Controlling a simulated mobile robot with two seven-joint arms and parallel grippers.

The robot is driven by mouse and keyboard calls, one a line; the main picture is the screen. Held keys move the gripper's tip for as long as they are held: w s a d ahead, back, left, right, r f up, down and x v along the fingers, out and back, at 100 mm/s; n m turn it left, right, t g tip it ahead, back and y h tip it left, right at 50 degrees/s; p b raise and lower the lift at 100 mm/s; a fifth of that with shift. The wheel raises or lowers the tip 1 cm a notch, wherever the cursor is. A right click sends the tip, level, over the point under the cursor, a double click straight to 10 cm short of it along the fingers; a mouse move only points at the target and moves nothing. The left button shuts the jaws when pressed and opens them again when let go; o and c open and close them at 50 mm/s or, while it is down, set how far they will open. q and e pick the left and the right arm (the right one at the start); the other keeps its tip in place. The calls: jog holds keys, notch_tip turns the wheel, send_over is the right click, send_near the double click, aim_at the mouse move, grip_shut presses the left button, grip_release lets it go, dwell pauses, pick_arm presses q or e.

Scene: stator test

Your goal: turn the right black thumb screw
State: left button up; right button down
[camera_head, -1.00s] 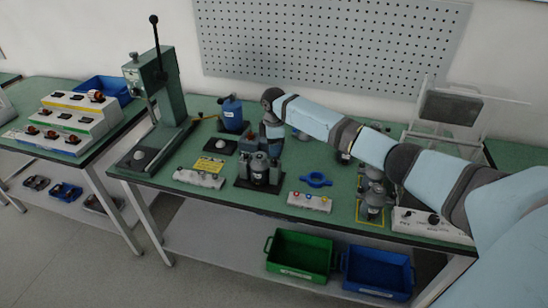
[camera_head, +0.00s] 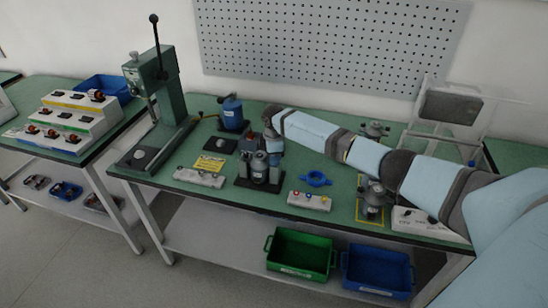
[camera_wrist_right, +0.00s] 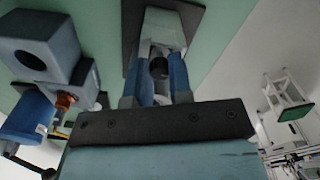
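A dark fixture with grey cylindrical parts (camera_head: 260,172) stands on a black base plate near the front middle of the green table (camera_head: 330,160). My right gripper (camera_head: 274,147) is at its upper right side in the head view, and the fingertips are too small to make out there. In the right wrist view, a black thumb screw (camera_wrist_right: 159,67) lies between the two blue fingers of my right gripper (camera_wrist_right: 158,85), in front of a light grey part. Whether the fingers touch it is unclear. My left gripper is out of view.
A green lever press (camera_head: 155,85) stands at the left. Another grey assembly (camera_head: 372,200) stands further right, under my arm.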

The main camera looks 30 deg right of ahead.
jog(key=shift+r+m+p, duration=0.2)
jog(key=shift+m+p, duration=0.5)
jog(key=shift+p, duration=0.25)
jog(key=shift+m+p, duration=1.1)
jog(key=shift+p, duration=0.05)
jog(key=shift+m+p, duration=0.85)
jog(key=shift+m, duration=0.25)
jog(key=shift+f+m+p, duration=0.15)
jog(key=shift+m+p, duration=0.45)
jog(key=shift+m, duration=0.2)
jog(key=c, duration=1.1)
grip_release()
jog(key=shift+o, duration=0.4)
